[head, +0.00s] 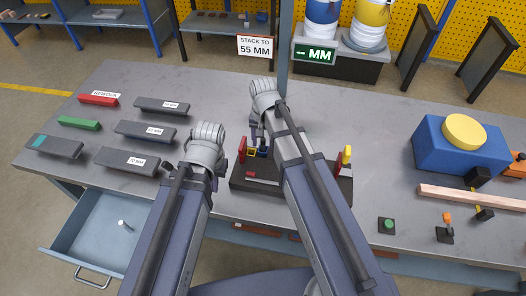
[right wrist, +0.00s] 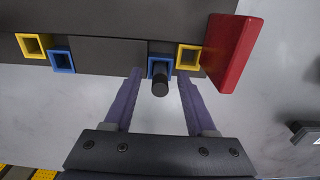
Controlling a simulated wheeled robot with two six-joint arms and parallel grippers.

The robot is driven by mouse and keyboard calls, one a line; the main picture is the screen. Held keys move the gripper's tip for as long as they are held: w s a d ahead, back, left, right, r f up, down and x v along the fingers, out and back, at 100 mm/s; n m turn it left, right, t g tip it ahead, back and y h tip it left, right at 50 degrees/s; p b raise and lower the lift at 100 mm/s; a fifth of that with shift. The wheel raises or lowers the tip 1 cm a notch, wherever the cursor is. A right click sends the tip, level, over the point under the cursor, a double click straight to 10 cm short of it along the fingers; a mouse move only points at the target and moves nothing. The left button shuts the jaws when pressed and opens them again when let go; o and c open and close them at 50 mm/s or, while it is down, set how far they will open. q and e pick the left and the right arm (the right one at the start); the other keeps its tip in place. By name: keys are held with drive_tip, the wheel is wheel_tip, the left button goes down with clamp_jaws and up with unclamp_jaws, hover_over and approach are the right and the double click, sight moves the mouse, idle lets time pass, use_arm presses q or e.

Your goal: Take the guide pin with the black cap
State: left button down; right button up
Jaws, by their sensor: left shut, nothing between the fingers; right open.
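In the right wrist view the guide pin with the black cap (right wrist: 160,84) stands at a blue square socket (right wrist: 152,62) on the dark fixture (right wrist: 105,52). My right gripper (right wrist: 160,74) is open, with one finger on each side of the pin and visible gaps between. In the head view my right gripper (head: 258,134) is over the back edge of the fixture (head: 328,187), and the pin is hard to make out there. My left gripper (head: 214,181) is shut and empty left of the fixture, mostly hidden by its own wrist.
A red upright (right wrist: 232,52) and a yellow socket (right wrist: 188,57) stand close beside the right finger. Dark labelled plates (head: 133,161) lie at the left. A blue box (head: 428,143) and a wooden bar (head: 470,197) are at the right. A drawer (head: 75,250) is open.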

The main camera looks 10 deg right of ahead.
clamp_jaws()
idle(0.4)
